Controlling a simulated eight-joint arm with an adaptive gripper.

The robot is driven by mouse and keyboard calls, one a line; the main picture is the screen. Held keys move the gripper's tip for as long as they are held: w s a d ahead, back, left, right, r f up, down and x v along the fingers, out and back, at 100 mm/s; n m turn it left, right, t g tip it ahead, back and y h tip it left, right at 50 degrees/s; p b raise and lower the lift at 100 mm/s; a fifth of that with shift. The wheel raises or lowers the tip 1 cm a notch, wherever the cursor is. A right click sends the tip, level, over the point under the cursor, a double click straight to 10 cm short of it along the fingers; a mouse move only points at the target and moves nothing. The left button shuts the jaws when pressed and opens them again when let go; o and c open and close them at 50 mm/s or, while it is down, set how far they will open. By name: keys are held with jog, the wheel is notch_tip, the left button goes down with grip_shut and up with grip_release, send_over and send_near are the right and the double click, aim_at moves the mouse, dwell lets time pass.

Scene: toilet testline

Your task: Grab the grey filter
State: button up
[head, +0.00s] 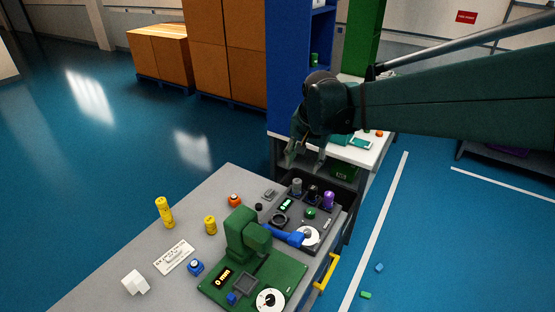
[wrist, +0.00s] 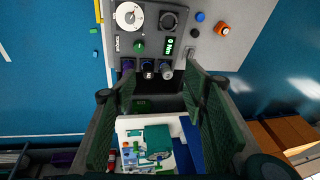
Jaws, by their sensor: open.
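The grey filter appears to be the grey cylinder (head: 297,185) standing at the back left of the dark test panel (head: 283,240). It also shows in the wrist view (wrist: 166,70), rightmost of a row of three. A black-topped cylinder (head: 313,193) stands beside it, then a purple one (head: 328,200). My gripper (head: 306,160) is open and empty, above and behind the row in the head view. In the wrist view its fingers (wrist: 160,82) spread to either side, with the grey and black-topped cylinders just beyond the gap between the tips.
A green device (head: 245,240) and a blue handle (head: 285,236) stand in front. Yellow cylinders (head: 164,212) and small parts lie on the grey table (head: 130,245). A dark bin (head: 345,225) sits behind the table edge. A white table (head: 372,152) stands farther back.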

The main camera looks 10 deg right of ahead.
jog(key=w+d+f+m+g+b, duration=0.1)
jog(key=w+d+f+m+g, duration=0.2)
jog(key=w+f, duration=0.85)
jog(key=m+b, duration=0.1)
jog(key=m, duration=0.4)
send_over(297, 187)
jog(key=w, duration=0.2)
jog(key=shift+g, duration=0.3)
notch_tip(297, 187, down, 13)
jog(key=shift+s+f, duration=0.1)
jog(key=shift+f, duration=0.05)
jog(key=shift+d+f, duration=0.1)
jog(key=shift+f, duration=0.35)
jog(key=shift+f, duration=0.1)
jog(key=shift+f, duration=1.15)
jog(key=shift+f, duration=0.15)
jog(key=shift+d+f, duration=0.2)
jog(key=shift+f, duration=2.3)
